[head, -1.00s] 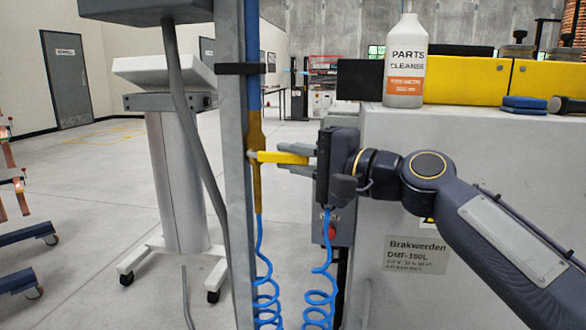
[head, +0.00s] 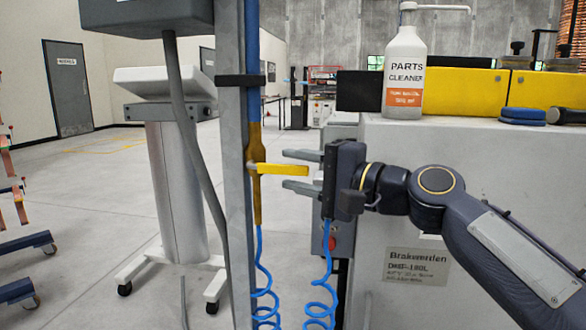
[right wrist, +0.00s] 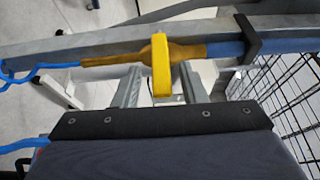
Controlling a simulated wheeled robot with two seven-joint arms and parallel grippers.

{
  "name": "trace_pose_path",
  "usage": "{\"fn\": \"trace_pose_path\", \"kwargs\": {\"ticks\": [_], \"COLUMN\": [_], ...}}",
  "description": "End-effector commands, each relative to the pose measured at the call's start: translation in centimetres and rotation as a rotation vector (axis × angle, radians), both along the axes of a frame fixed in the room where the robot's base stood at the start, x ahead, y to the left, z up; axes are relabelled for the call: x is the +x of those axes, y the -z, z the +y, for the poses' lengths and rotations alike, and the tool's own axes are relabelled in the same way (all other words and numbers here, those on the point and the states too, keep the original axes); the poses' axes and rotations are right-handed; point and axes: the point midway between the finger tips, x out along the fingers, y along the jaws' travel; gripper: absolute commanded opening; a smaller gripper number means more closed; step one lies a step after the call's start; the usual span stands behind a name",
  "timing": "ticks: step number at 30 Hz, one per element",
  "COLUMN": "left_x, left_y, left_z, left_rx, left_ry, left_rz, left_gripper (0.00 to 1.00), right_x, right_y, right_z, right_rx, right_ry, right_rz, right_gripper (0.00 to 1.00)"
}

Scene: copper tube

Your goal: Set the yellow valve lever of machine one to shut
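The yellow valve lever (head: 284,169) sticks out to the right, about level, from a yellow valve body (head: 255,190) on the upright blue pipe. It stands across the pipe. My right gripper (head: 285,170) is open, one finger above the lever and one below, with the lever's free end between them. In the right wrist view the lever (right wrist: 161,68) shows between the two spread fingers (right wrist: 160,85), with a gap on each side. My left gripper is out of view.
A grey post (head: 233,150) stands just behind the valve. Blue coiled hoses (head: 266,290) hang below. A parts cleaner bottle (head: 404,75) stands on the grey machine (head: 480,160) at the right. A wire mesh (right wrist: 285,95) shows in the right wrist view.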

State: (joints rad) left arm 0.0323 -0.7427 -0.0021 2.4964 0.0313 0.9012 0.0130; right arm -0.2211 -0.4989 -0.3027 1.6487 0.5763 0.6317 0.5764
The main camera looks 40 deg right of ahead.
Motion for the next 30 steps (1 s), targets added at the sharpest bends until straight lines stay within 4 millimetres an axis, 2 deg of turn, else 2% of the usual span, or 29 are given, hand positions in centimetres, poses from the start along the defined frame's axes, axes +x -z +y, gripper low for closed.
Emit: {"fn": "trace_pose_path", "kwargs": {"ticks": [6,12,30], "left_x": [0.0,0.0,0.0], "left_y": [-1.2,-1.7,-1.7], "left_z": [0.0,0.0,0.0], "left_rx": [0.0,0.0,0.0], "left_ry": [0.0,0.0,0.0], "left_rz": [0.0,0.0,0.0], "left_gripper": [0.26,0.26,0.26], "right_x": [-3.8,-6.0,-6.4], "right_y": [-0.3,0.0,0.1], "right_z": [-1.3,-1.9,-2.1], "right_rx": [0.001,0.001,0.0], "right_ry": [0.003,0.001,0.0], "right_rz": [-0.003,0.0,0.0], "right_gripper": [0.38,0.38,0.38]}}
